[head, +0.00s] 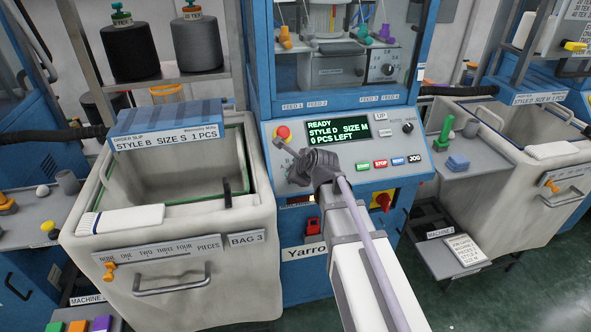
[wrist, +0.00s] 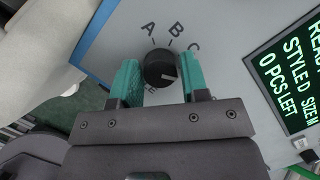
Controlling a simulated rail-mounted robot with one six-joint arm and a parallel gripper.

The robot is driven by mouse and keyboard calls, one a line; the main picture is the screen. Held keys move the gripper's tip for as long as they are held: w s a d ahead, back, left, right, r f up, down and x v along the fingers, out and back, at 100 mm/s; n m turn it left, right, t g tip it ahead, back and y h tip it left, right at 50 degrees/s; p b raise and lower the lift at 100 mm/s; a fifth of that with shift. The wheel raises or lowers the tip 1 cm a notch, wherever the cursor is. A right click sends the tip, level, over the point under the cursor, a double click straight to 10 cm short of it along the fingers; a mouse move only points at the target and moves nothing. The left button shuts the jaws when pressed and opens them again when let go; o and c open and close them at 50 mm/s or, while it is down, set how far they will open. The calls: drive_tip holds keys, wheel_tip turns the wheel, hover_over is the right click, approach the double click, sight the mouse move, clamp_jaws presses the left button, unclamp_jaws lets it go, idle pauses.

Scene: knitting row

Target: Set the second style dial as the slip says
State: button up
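The black style dial (wrist: 159,68) is in the wrist view, ringed by letters; A, B and C show, and an E shows partly below. Its pale pointer mark faces right, towards a part of the ring hidden by the right finger. My gripper (wrist: 157,64) is open, with one teal finger on each side of the dial; I cannot tell whether they touch it. In the head view my gripper (head: 309,162) covers the dial. The order slip (head: 166,140) on the left bin reads STYLE B, SIZE S, 1 PCS. The screen (head: 338,130) reads READY, STYLE D, SIZE M, 0 PCS LEFT.
A red button (head: 284,132) is on the panel close to my gripper. Right of it are coloured buttons (head: 381,164) and another black knob (head: 407,127). The fabric bin (head: 200,265) stands at left. A side shelf (head: 465,175) is at right.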

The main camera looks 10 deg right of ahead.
drive_tip(key=o, duration=0.3)
drive_tip(key=p+v, duration=0.7)
drive_tip(key=v, duration=0.3)
drive_tip(key=shift+s+r, duration=0.2)
drive_tip(key=shift+s, duration=0.15)
